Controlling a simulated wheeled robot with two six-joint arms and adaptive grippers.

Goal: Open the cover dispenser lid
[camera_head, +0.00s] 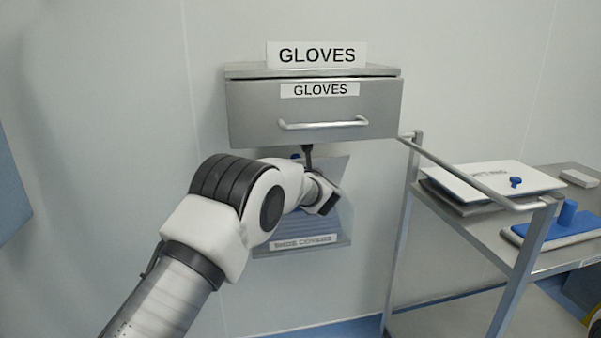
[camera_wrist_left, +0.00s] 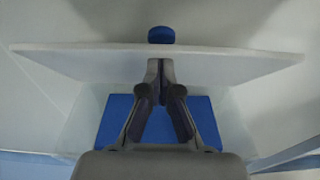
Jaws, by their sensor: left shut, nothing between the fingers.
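The shoe cover dispenser (camera_head: 345,232) is on the wall below the gloves box, with a "SHOE COVERS" label on its lower front. Its pale lid (camera_wrist_left: 80,62) spans the left wrist view as a flat plate, with a blue knob (camera_wrist_left: 161,35) beyond its edge. The knob also shows in the head view (camera_head: 296,156). Blue covers (camera_wrist_left: 116,112) lie behind my fingers. My left gripper (camera_wrist_left: 160,72) is shut and empty, its tips at the lid's plate; whether they touch it I cannot tell. My left wrist hides part of the dispenser. My right gripper is not in view.
The metal gloves drawer (camera_head: 245,112) with a bar handle (camera_head: 323,124) sits just above my left gripper.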

